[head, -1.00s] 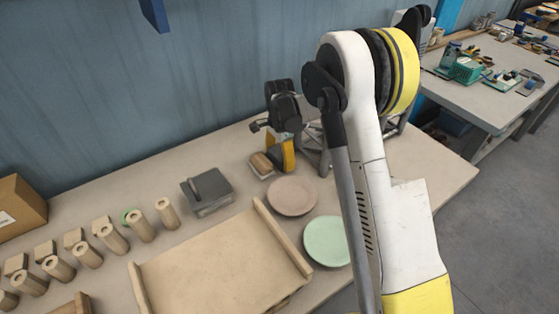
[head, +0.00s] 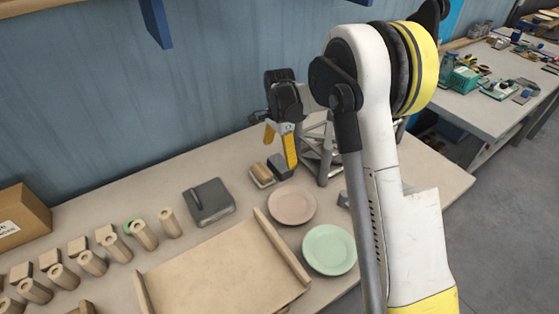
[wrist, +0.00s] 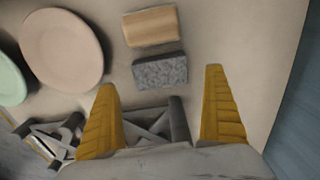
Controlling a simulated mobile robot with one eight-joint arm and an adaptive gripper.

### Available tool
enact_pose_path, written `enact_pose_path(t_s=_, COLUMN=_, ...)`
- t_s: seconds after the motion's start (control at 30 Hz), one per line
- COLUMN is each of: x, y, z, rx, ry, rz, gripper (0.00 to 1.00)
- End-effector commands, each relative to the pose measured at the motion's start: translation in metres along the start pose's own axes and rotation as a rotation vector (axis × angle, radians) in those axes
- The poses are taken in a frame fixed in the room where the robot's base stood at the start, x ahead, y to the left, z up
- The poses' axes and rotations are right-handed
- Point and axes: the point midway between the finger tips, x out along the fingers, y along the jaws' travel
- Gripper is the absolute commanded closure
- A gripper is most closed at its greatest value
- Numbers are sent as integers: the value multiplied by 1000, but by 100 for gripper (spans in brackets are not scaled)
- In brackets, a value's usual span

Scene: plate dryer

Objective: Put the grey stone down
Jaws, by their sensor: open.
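The grey stone (wrist: 160,71) is a speckled rectangular block lying on the table beside a tan wooden block (wrist: 151,26). In the head view the stone (head: 280,164) shows partly behind a yellow finger, right of the wooden block (head: 261,174). My gripper (head: 279,149) is open and empty, with its two yellow fingers spread. In the wrist view my gripper (wrist: 160,80) has the stone just beyond its fingertips, in line with the gap between them. I see no finger touching the stone.
A pink plate (head: 292,204) and a green plate (head: 329,249) lie near the stone. A dark grey box (head: 209,201), a wooden tray (head: 225,275) and several wooden cylinders stand to the left. A metal frame (head: 322,155) stands behind, close to my gripper.

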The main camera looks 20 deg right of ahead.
Motion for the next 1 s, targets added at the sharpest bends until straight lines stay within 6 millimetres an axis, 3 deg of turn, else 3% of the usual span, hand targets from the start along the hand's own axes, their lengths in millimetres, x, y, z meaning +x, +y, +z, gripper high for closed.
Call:
enact_pose_path(t_s=0.1, x=-28, y=0, z=0, rx=0, ry=0, rz=0, gripper=0)
enact_pose_path(t_s=0.33, x=-54, y=1, z=0, rx=-4, ry=1, rz=-2, gripper=0)
enact_pose_path(t_s=0.47, x=-78, y=12, z=4, rx=-63, ry=11, rz=-29, gripper=0)
enact_pose_path(t_s=0.57, x=-111, y=34, z=11, rx=-169, ry=33, rz=-79, gripper=0)
enact_pose_path(t_s=0.7, x=-159, y=80, z=26, rx=-373, ry=90, rz=-164, gripper=0)
enact_pose_path(t_s=0.8, x=-184, y=115, z=37, rx=-518, ry=143, rz=-221, gripper=0)
enact_pose_path(t_s=1.0, x=-208, y=191, z=62, rx=-806, ry=277, rz=-313, gripper=0)
